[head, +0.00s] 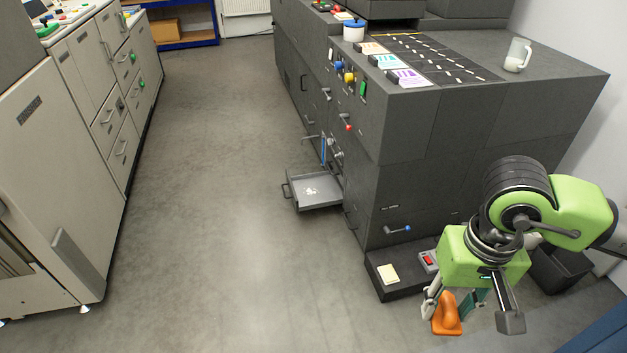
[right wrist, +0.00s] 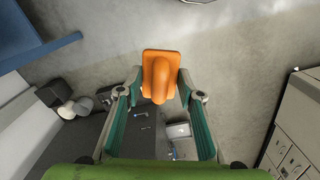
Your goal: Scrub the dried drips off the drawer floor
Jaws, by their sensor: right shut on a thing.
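The open drawer (head: 318,190) sticks out low from the dark grey machine, and pale drips (head: 312,191) lie on its floor. My right gripper (head: 450,302) is at the lower right of the head view, in front of the machine and well away from the drawer. It is shut on an orange scrubber (head: 446,316). In the right wrist view the orange scrubber (right wrist: 161,75) sits between the two fingertips. The drawer also shows small in the right wrist view (right wrist: 184,149). My left gripper is in neither view.
The dark grey machine (head: 440,130) has knobs and handles on its front. A low dark step (head: 390,284) with a cream pad (head: 387,273) and a red switch box (head: 428,261) juts out at its foot. Beige cabinets (head: 60,190) stand at left. The floor between is clear.

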